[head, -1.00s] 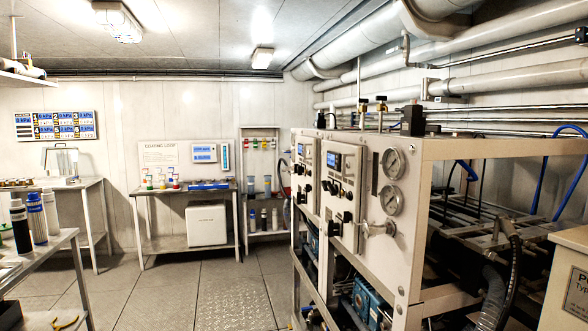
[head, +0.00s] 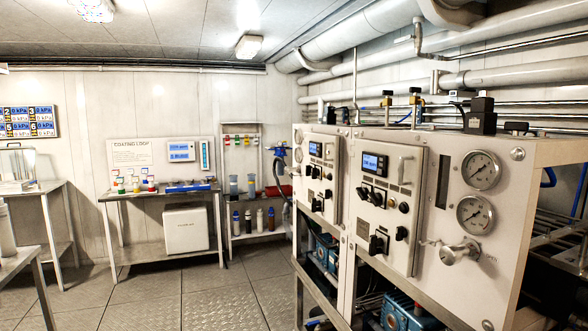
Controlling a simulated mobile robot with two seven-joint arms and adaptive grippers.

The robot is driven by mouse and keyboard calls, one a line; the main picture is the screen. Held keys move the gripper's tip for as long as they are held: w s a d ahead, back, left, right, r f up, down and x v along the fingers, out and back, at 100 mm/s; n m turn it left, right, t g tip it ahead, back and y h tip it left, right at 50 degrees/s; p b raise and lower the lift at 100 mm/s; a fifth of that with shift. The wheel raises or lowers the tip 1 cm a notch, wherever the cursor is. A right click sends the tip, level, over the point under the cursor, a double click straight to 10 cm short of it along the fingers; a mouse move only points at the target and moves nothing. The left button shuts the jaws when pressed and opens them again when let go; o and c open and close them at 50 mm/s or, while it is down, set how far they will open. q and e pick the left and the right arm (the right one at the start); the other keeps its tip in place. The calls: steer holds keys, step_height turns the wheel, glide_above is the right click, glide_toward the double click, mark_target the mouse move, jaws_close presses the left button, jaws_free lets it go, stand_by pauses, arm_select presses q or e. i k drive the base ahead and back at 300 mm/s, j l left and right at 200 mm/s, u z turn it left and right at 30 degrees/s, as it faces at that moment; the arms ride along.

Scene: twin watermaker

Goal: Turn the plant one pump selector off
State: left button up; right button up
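Two light control panels stand side by side on the white machine frame at right in the head view. The nearer panel (head: 414,235) has a lit blue display (head: 374,163), a row of small black knobs (head: 378,197) and larger black selectors (head: 378,244) low down. The farther panel (head: 332,175) has a similar display (head: 316,149) and black selectors (head: 317,205). Their labels are too small to read, so I cannot tell which is plant one or how the selectors are set. Neither of my grippers is in view.
Two round gauges (head: 475,215) and a metal valve handle (head: 458,251) sit right of the nearer panel. Blue pumps (head: 399,314) stand low in the frame. A bench (head: 108,215) and a shelf unit (head: 243,234) line the back wall. The plated floor (head: 215,295) before the machine is clear.

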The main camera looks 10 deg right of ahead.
mark_target(315, 172)
steer(key=i+j, duration=0.3)
steer(key=j, duration=0.15)
steer(key=i+j, duration=0.35)
steer(key=i+j+z, duration=0.15)
steer(key=j+z, duration=0.15)
steer(key=z, duration=0.15)
steer(key=i+j+z, duration=0.1)
steer(key=j+z, duration=0.35)
steer(key=l, duration=0.1)
